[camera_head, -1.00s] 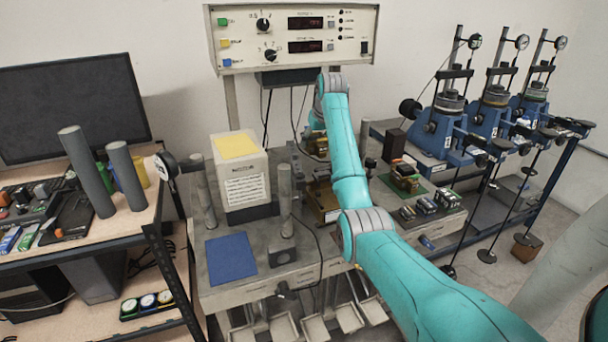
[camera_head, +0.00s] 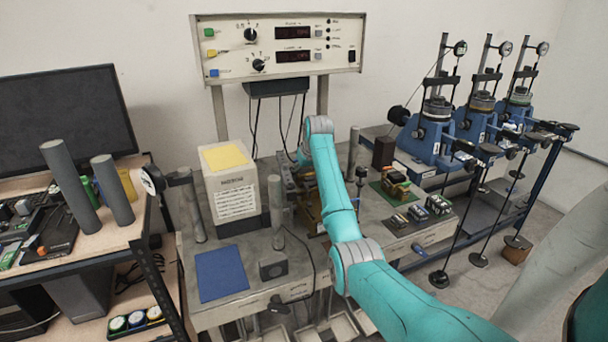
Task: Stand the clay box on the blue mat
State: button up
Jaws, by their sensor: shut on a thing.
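The blue mat (camera_head: 221,273) lies flat and bare at the front left corner of the grey bench. My teal arm reaches over the bench, and its grey wrist joint (camera_head: 318,126) is behind the mat and to its right, below the control panel. My gripper is hidden behind the arm and the bench equipment, so I cannot see its fingers or anything in them. I cannot pick out the clay box with certainty. A dark brown upright box (camera_head: 384,152) stands at the back right of the bench, apart from my arm.
A white box with a yellow top (camera_head: 231,185) stands just behind the mat. A grey post (camera_head: 277,212) and a small dark block (camera_head: 273,264) are right of the mat. A control panel (camera_head: 278,45) rises behind. A green mat (camera_head: 391,192) with parts lies right of my arm.

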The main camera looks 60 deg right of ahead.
jog(key=shift+f, duration=0.4)
